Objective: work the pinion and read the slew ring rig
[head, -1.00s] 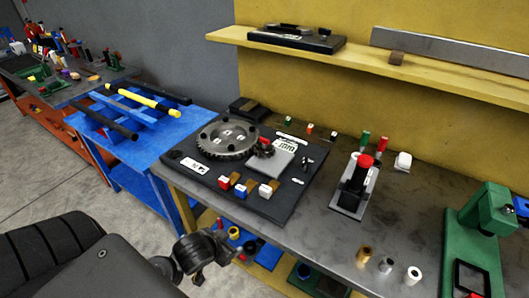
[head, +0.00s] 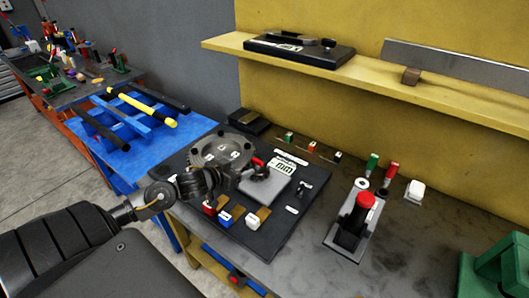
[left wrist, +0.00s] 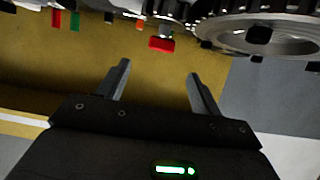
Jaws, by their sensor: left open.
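The slew ring (head: 222,149), a grey toothed wheel, lies on a black base plate (head: 285,236) on the bench. It also shows at the top right of the left wrist view (left wrist: 285,42). Beside it are a small dark pinion, partly hidden in the head view, with a red part (head: 257,162) and a pale block with a display (head: 286,168). The red part also shows in the left wrist view (left wrist: 162,44). My left gripper (head: 240,178) is over the near edge of the ring, hiding part of it. Its fingers (left wrist: 160,75) are apart with nothing between them. My right gripper is out of view.
Red, blue and white blocks (head: 224,219) stand along the plate's near side. A black stand with a red knob (head: 366,200) is to the right, near a white block (head: 415,190). A yellow shelf (head: 380,74) overhangs the back.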

